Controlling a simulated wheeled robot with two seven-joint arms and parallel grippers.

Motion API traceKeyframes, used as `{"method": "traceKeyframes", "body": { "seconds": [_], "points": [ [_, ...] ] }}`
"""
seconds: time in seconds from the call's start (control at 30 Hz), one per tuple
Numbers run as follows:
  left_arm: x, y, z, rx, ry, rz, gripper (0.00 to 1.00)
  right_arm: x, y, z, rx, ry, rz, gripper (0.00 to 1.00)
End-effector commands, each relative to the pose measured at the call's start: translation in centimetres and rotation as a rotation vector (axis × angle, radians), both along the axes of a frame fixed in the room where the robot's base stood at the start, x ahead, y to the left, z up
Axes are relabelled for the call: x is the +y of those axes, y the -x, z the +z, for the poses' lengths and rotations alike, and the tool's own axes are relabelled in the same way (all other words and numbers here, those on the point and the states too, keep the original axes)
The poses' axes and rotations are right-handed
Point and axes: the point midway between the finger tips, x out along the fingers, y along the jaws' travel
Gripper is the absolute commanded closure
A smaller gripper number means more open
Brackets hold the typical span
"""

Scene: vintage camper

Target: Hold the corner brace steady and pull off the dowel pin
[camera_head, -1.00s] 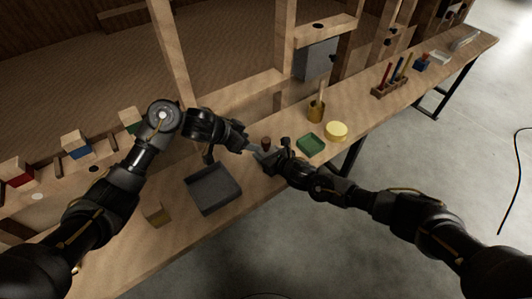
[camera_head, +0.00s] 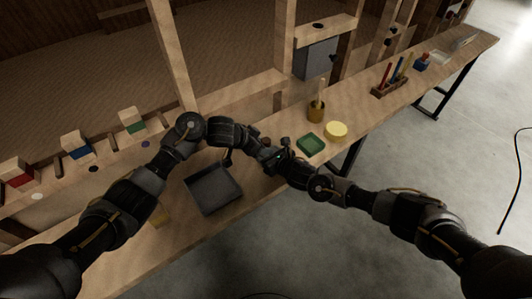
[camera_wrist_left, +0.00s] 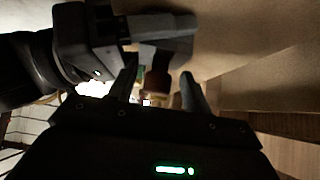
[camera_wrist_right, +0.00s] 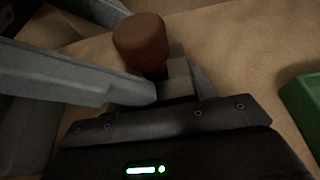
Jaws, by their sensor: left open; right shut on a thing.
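The dowel pin, with a thick red-brown round head (camera_wrist_right: 140,40), stands up at the right gripper in the right wrist view. In the left wrist view the brown pin (camera_wrist_left: 155,88) shows between the left fingers, with a gap on either side. My left gripper (camera_head: 256,148) is open around it. My right gripper (camera_head: 275,157) is shut on a grey piece (camera_wrist_right: 178,80) beneath the pin, seemingly the corner brace; mostly hidden by fingers. In the head view the two grippers meet over the bench and hide the pin and brace.
A grey tray (camera_head: 213,190) lies on the wooden bench (camera_head: 240,222), left of the grippers. A green tray (camera_head: 311,143), a yellow round thing (camera_head: 337,130) and a brass-coloured cup (camera_head: 316,112) stand to the right. A wooden rack (camera_head: 390,91) is farther back.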

Motion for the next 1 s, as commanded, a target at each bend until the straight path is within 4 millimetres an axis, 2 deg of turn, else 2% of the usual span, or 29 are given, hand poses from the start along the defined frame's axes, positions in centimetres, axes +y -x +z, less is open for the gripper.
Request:
{"method": "traceKeyframes", "body": {
  "seconds": [0.03, 0.4, 1.0],
  "points": [
    [0.00, 0.00, 0.01, 0.000, 0.000, 0.000, 0.54, -0.03, -0.01, -0.01, 0.000, 0.000, -0.001, 0.75],
    [0.01, 0.00, 0.04, 0.000, 0.000, 0.000, 1.00, -0.03, -0.01, -0.01, 0.000, 0.000, -0.001, 0.75],
    [-0.01, -0.03, 0.50, -0.002, 0.001, -0.001, 1.00, -0.04, -0.01, -0.01, 0.000, 0.000, -0.001, 0.75]
  ]
}}
